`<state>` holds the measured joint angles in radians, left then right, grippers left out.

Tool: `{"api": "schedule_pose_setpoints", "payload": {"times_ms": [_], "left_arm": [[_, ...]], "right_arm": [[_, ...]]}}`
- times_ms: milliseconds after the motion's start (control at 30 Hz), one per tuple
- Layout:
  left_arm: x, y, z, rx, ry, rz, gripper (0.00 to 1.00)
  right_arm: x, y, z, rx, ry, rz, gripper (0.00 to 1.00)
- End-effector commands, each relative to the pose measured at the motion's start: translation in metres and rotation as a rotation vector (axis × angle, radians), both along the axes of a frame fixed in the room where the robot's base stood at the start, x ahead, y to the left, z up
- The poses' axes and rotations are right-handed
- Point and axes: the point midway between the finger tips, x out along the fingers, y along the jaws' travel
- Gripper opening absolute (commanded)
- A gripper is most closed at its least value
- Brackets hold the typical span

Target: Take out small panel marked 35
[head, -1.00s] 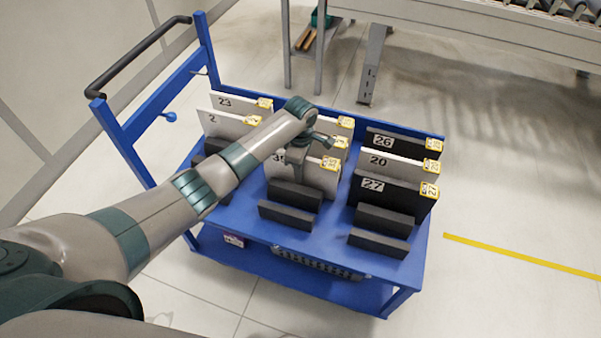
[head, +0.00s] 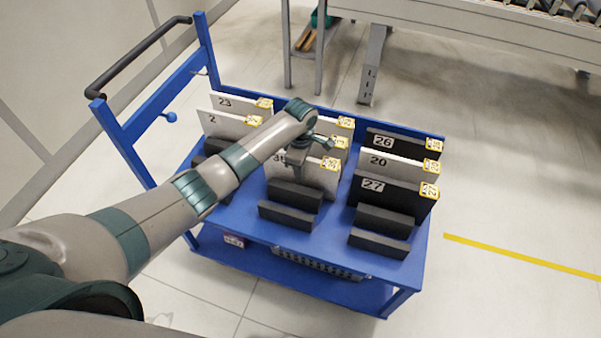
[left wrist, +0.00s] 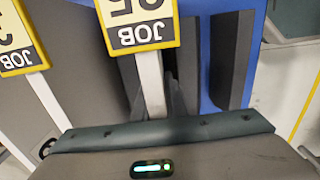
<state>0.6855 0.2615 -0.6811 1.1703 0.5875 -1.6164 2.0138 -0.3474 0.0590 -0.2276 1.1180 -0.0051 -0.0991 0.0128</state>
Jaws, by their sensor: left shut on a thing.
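The small light panel marked 35 (head: 323,180) stands upright in the front slot of the middle column on the blue cart; its number is partly hidden by my gripper. In the left wrist view its pale edge (left wrist: 152,85) runs between the fingers, beside a yellow-framed JOB tag (left wrist: 138,24) reading 35 upside down. My left gripper (head: 302,164) reaches it from above and is shut on the panel's top edge; it also shows in the left wrist view (left wrist: 155,105). The panel is still among the dark holder blocks (head: 295,194). My right gripper is not in view.
The blue cart (head: 235,221) also holds panels 23 (head: 238,105) and 2 (head: 228,125) on the left, and 26 (head: 400,143), 20 (head: 400,166) and 27 (head: 390,192) on the right. More panels stand close behind panel 35. A roller conveyor (head: 480,30) is at the back.

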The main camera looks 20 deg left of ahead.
Motion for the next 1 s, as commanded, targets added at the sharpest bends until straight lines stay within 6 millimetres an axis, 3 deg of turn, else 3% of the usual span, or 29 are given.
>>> {"api": "schedule_pose_setpoints", "payload": {"times_ms": [267,700,1000], "left_arm": [[0.001,0.0,0.022,-0.002,-0.004,0.0,0.0],[0.002,0.0,0.088,-0.002,-0.004,0.0,0.0],[0.001,0.0,0.101,0.0,-0.001,0.0,0.0]], "right_arm": [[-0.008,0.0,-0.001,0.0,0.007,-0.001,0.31],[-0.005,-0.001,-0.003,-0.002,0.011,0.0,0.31],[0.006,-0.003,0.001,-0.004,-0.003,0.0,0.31]]}}
